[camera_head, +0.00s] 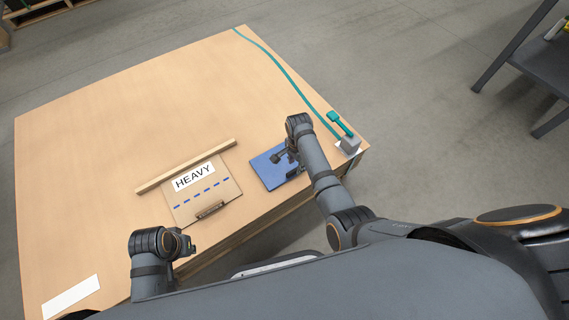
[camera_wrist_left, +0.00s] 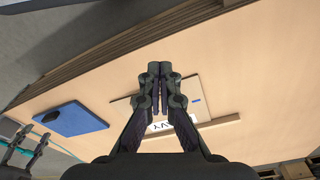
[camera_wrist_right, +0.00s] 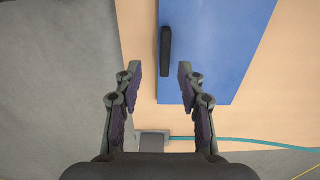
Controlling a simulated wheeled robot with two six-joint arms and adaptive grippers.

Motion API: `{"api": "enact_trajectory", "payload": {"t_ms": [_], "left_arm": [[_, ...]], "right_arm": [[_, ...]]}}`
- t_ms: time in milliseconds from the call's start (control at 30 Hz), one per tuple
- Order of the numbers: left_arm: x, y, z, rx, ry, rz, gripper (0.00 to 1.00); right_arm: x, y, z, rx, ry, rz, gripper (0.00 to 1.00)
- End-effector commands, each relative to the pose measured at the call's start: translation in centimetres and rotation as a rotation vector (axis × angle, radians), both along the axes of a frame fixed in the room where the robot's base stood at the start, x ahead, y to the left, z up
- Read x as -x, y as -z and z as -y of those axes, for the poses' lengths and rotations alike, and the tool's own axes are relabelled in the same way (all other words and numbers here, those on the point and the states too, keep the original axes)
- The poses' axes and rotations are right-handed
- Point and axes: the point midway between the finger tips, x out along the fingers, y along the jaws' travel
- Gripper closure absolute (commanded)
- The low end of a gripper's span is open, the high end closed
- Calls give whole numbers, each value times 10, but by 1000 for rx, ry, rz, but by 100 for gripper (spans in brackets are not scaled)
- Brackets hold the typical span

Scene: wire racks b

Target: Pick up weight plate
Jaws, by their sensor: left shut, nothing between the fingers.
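A tan board marked HEAVY (camera_head: 187,205) lies on the table, with a blue dashed line and a dark handle (camera_head: 210,209) near its front edge. A flat blue slab (camera_head: 268,175) lies to its right; in the right wrist view the slab (camera_wrist_right: 225,45) has a black bar handle (camera_wrist_right: 165,50). I cannot tell which is the weight plate. My right gripper (camera_wrist_right: 157,84) is open and empty, over the slab's edge near the handle; in the head view my arm partly covers the slab. My left gripper (camera_wrist_left: 160,90) is shut and empty, at the table's front, near the HEAVY board.
A wooden strip (camera_head: 186,166) lies along the board's far edge. A grey block with a teal lever (camera_head: 349,145) stands at the table's right corner, with a teal line running from it. A white rectangle (camera_head: 70,297) is at front left. The table's far left is clear.

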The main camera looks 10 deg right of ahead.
Motion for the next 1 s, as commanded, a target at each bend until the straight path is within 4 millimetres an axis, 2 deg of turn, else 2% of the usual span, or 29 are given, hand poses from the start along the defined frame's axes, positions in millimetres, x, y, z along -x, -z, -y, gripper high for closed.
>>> {"api": "enact_trajectory", "payload": {"t_ms": [133, 233, 300, 400, 667, 700, 1000], "left_arm": [[1, 2, 1, 5, 2, 6, 100], [1, 9, 7, 24, 7, 44, 100], [-2, 22, 11, 42, 8, 88, 100], [-5, 28, 14, 57, 8, 130, 100], [-8, 27, 16, 64, 8, 152, 100], [-8, 27, 16, 64, 8, 152, 100], [-8, 27, 16, 63, 8, 151, 100]], "right_arm": [[-1, 6, 0, 0, 0, 0, 60], [-5, 26, -2, 0, 0, -1, 60], [-8, 39, -3, 1, 0, 0, 60], [-7, 50, -3, 1, 1, 0, 60], [-7, 52, -3, 1, 0, 1, 60], [-7, 52, -3, 1, 0, 1, 62], [-7, 52, -3, 1, 0, 0, 100]]}}
